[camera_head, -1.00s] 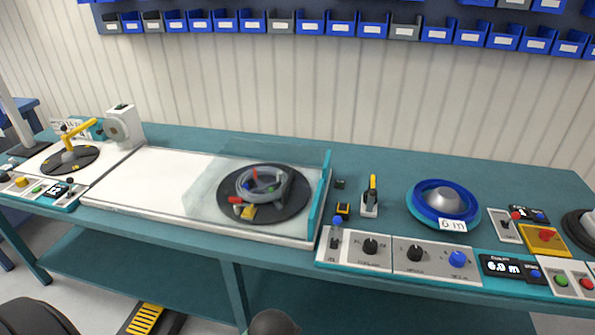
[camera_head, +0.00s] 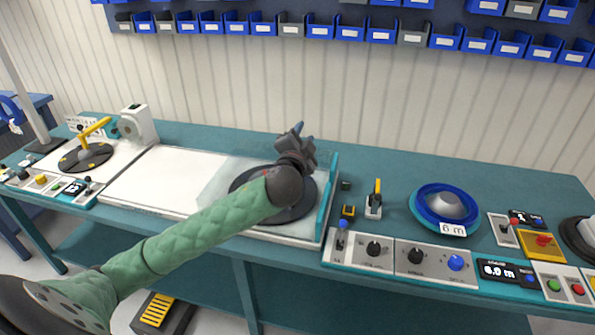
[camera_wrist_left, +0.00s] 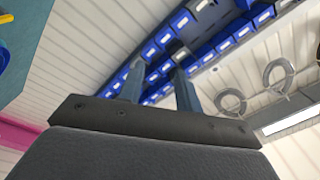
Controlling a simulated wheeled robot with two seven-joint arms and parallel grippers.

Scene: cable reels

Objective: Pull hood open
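The clear hood (camera_head: 214,186) sits over the dark round turntable (camera_head: 304,205) on the bench, with a teal upright edge (camera_head: 328,203) at its right. My left arm crosses in front of the hood and hides much of it and the coil on the turntable. My left gripper (camera_head: 297,131) is above the hood's back right part, pointing up and away from the bench. In the left wrist view the gripper (camera_wrist_left: 158,82) has its two fingers apart with nothing between them. I cannot tell whether it touches the hood. My right gripper is not in view.
To the right are a small yellow-handled lever (camera_head: 375,199), a blue reel (camera_head: 445,207) and a front row of control panels (camera_head: 394,257). A yellow crank (camera_head: 90,139) stands at the left. The white board (camera_head: 160,180) left of the hood is clear.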

